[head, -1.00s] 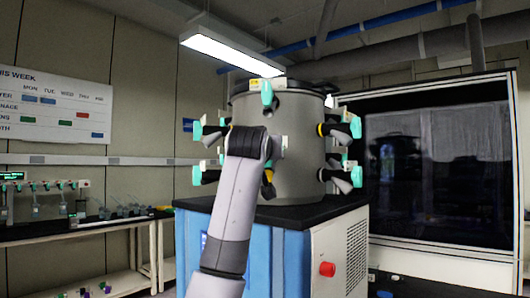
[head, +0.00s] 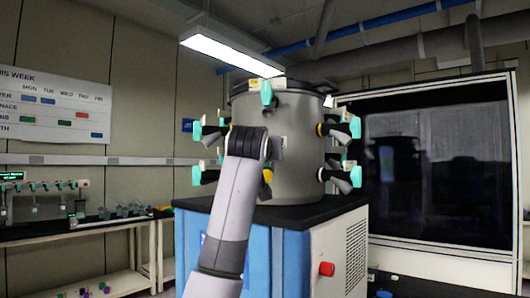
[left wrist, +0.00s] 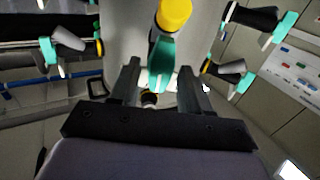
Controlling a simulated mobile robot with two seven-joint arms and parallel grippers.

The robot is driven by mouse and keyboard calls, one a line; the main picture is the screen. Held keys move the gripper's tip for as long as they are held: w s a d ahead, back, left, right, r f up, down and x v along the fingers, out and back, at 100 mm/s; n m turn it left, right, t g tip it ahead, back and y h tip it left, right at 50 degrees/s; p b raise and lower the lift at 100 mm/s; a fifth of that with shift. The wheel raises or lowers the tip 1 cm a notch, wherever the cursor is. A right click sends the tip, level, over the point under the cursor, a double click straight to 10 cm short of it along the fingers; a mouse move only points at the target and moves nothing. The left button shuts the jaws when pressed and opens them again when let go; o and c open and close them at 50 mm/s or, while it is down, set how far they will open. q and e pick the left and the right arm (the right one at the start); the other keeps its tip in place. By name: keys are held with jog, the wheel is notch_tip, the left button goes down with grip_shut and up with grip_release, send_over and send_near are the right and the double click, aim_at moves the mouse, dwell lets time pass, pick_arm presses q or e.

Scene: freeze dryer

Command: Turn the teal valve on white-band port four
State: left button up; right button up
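The grey freeze-dryer drum (head: 305,150) carries several ports with teal valve handles. One teal valve (head: 266,93) is on the upper front, others are at the left (head: 196,132) and right (head: 355,128). In the left wrist view, a teal valve handle (left wrist: 161,66) by a yellow-banded part (left wrist: 174,14) appears between the spread fingers of my left gripper (left wrist: 159,72). I cannot tell whether they touch it. In the head view my arm hides the gripper and part of the lower front port (head: 267,176). I cannot make out a port number or a clear white band. My right gripper is out of view.
The drum stands on a black top (head: 290,213) over a blue and white cabinet with a red knob (head: 327,269). A large dark-windowed cabinet (head: 440,170) stands at the right. A bench (head: 90,228) with small glassware is at the left. Side valves stick out around the drum.

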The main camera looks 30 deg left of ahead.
pick_arm(q)
jog(key=shift+s, duration=0.1)
jog(key=b+v, duration=0.3)
jog(key=v, duration=0.4)
dwell(0.6)
